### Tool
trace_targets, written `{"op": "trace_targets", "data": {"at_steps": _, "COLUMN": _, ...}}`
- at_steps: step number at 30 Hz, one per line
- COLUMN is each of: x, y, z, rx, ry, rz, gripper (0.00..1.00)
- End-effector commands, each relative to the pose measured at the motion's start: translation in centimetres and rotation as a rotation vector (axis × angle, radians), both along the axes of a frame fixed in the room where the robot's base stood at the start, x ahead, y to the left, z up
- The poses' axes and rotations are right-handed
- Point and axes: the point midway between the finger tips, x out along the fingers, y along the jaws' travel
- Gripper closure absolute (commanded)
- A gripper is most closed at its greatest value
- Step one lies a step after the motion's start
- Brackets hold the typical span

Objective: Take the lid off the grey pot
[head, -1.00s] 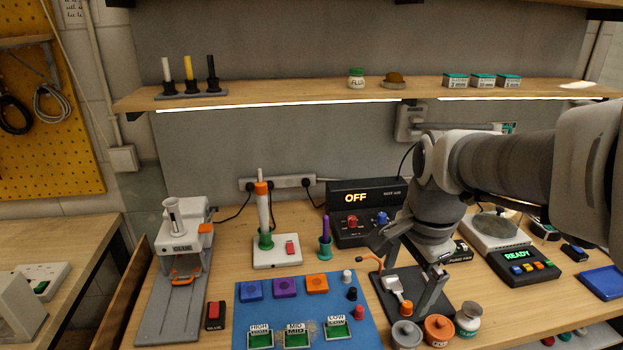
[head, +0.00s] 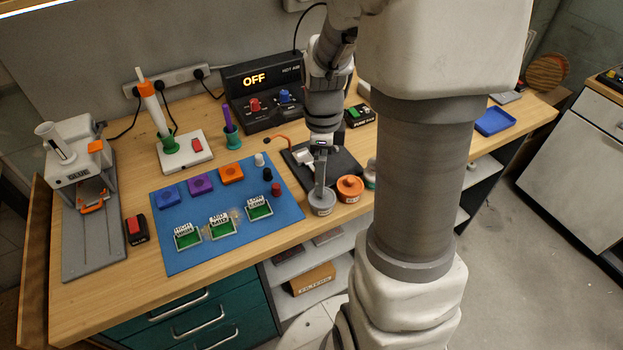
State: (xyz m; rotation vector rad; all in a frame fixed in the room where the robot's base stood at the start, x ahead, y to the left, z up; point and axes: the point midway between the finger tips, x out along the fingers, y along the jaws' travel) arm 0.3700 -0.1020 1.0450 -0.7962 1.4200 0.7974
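The grey pot (head: 322,206) stands near the bench's front edge, with its lid on top. My gripper (head: 320,192) points straight down over it, its fingertips at the lid's top. Only one finger shows from this side, so I cannot tell whether it is open or shut on the lid's knob. The fingers hide the middle of the lid. The orange pot (head: 350,190) stands just to the right of the grey pot.
A black mat (head: 341,164) lies behind the pots. A blue mat (head: 205,249) with coloured blocks and small green boards is to the left. A further jar (head: 370,174) is partly hidden by my arm. Bare bench (head: 286,235) lies front left of the pot.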

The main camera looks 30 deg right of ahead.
Motion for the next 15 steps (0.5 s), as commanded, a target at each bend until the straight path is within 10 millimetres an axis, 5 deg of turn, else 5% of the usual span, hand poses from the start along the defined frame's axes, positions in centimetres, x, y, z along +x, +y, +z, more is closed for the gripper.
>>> {"op": "trace_targets", "data": {"at_steps": 15, "x": 0.0, "y": -0.5, "z": -5.5, "rx": 0.001, "ry": 0.004, "rz": 0.0, "gripper": 0.0}}
